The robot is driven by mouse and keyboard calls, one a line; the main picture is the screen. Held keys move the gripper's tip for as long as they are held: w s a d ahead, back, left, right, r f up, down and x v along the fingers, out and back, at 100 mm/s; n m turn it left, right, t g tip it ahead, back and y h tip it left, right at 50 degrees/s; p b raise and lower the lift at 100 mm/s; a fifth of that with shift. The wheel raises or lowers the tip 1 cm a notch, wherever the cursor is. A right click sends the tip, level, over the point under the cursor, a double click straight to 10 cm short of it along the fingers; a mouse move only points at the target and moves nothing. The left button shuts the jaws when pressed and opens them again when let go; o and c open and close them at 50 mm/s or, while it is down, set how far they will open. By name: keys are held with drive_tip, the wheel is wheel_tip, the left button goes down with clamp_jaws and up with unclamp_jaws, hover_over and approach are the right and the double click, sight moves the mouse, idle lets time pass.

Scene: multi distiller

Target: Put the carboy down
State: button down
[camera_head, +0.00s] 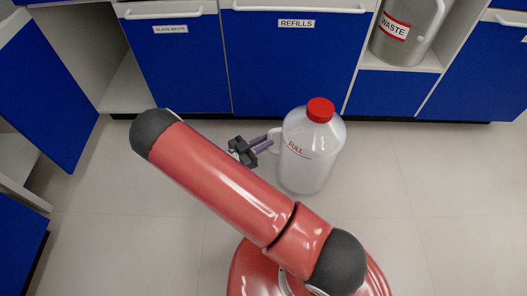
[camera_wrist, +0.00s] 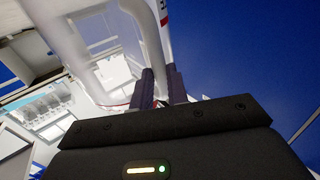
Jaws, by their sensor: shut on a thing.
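The carboy (camera_head: 308,160) is a clear, whitish jug with a red cap and a red FULL marking. It is upright in front of the blue cabinets in the head view. My gripper (camera_head: 270,141) comes from its left side and is shut on its handle. In the wrist view the pale handle (camera_wrist: 153,45) runs down between the two dark fingers (camera_wrist: 162,88). The carboy's base looks close to the floor, but I cannot tell whether it touches.
Behind the carboy are the blue REFILLS door (camera_head: 293,65) and the GLASS WASTE door (camera_head: 175,75). A blue door (camera_head: 40,85) stands open at left. A grey WASTE container (camera_head: 405,35) sits in a niche at upper right. The tiled floor (camera_head: 430,195) is clear at right.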

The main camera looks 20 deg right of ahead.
drive_tip(key=shift+f+b, duration=0.45)
drive_tip(key=shift+f, duration=1.75)
drive_tip(key=c, duration=1.4)
unclamp_jaws()
drive_tip(key=shift+o, duration=0.2)
